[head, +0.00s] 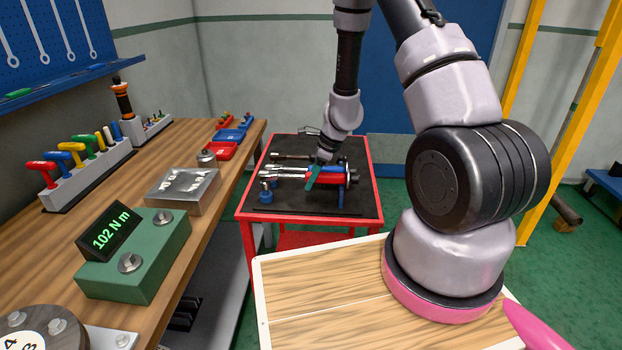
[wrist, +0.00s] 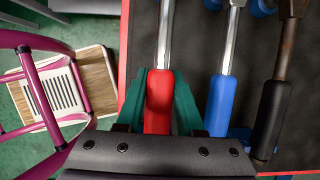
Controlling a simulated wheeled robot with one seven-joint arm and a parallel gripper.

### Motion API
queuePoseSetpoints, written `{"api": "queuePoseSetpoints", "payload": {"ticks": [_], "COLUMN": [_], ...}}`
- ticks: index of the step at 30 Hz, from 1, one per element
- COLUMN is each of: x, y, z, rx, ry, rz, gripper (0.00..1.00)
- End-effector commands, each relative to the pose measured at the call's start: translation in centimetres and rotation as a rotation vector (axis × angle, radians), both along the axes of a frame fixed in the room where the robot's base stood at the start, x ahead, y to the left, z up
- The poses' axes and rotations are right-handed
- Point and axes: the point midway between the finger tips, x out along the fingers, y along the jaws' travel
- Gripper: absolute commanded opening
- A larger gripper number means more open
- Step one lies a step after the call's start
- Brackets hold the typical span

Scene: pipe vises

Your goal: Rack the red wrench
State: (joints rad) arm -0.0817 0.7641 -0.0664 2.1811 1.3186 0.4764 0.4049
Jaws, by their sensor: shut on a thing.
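The red wrench has a red grip (wrist: 158,102) and a chrome shaft. It lies between the green fingers of my gripper (wrist: 160,95), which is shut on the grip. In the head view my gripper (head: 316,174) is over the red-framed cart (head: 242,216), and the red grip (head: 330,174) is partly hidden by it. A wrench with a blue grip (wrist: 220,105) lies just right of it in the wrist view, and one with a black grip (wrist: 272,118) lies farther right. Whether the red wrench still rests on its supports is unclear.
Blue supports (head: 265,187) stand on the cart's black top. A wooden bench (head: 215,205) at left carries a green torque tester (head: 137,255) reading 102 N m, a metal block and a T-handle rack. A blue pegboard (head: 50,45) with hanging wrenches is at upper left.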

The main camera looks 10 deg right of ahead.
Motion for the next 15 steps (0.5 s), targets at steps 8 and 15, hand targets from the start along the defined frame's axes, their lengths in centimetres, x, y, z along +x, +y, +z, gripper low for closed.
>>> {"api": "queuePoseSetpoints", "payload": {"ticks": [8, 15], "x": [0.04, 0.03], "y": [0.0, -0.01], "z": [-0.35, -0.69], "rx": [0.001, 0.0], "ry": [-0.001, 0.0], "rz": [-0.001, -0.001], "gripper": [0.0, 0.0]}}
